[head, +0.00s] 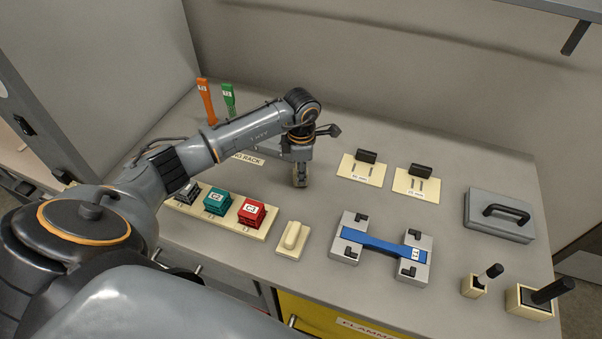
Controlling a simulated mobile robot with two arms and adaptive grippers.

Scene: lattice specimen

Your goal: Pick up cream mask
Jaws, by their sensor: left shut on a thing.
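My left gripper (300,183) points down over the middle of the grey bench, at the end of my left arm. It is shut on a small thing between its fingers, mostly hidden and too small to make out. Two cream plates with slots and black grips, which look like masks, lie to its right: one (352,178) labelled in mm, and one (404,187) further right. A cream block with a raised rounded grip (291,240) lies in front of the gripper, apart from it. I cannot tell which is the cream mask. My right gripper is not in view.
A cream rack (238,224) holds grey, teal and red cubes at front left. A blue bar (384,246) spans two grey blocks. A grey lidded box (499,215) and black-handled tools (530,302) stand right. Orange (206,101) and green (229,101) handles stand at back left.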

